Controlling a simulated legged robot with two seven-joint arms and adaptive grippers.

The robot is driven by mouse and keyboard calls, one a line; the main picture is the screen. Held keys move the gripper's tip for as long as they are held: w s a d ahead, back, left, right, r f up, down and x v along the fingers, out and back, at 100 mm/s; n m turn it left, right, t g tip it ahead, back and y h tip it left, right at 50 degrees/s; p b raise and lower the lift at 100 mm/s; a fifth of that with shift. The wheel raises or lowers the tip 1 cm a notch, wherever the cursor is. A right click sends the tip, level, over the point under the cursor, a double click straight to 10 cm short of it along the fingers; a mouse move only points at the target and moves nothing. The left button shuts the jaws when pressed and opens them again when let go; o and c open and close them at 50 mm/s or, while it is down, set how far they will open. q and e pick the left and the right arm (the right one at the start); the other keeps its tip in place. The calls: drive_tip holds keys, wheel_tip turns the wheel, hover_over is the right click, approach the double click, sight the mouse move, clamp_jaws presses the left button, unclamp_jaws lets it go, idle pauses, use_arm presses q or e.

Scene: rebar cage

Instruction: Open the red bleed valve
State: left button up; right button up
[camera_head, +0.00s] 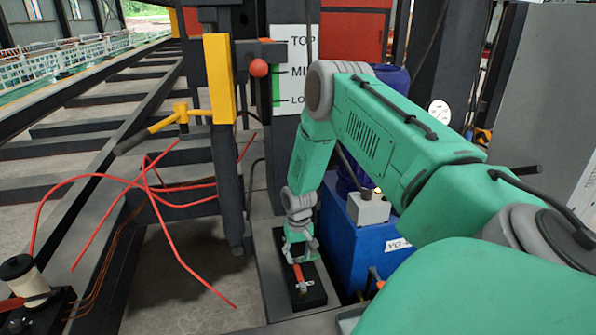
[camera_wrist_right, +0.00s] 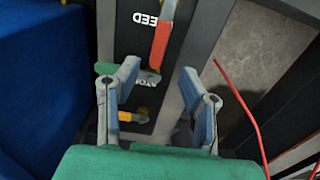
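The red bleed valve handle (camera_head: 300,276) is on a black plate (camera_head: 312,300) low beside the blue unit. In the right wrist view the red handle (camera_wrist_right: 161,44) lies lengthwise on the black plate, with partly hidden white lettering ending in "EED". My right gripper (camera_head: 298,243) reaches down over the plate. In the right wrist view my right gripper (camera_wrist_right: 160,76) has its two fingers spread, with the handle's near end seen between the tips. I cannot tell if either finger touches it. A yellow fitting (camera_wrist_right: 133,116) shows between the fingers. My left gripper is not in view.
The blue unit (camera_head: 372,252) stands close to the right of the plate. A dark post with a yellow block (camera_head: 219,78) and a yellow lever (camera_head: 165,125) stands to the left. Red wires (camera_head: 150,190) stick out there. A white spool (camera_head: 22,276) sits lower left.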

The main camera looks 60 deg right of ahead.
drive_tip(key=shift+r, duration=2.3)
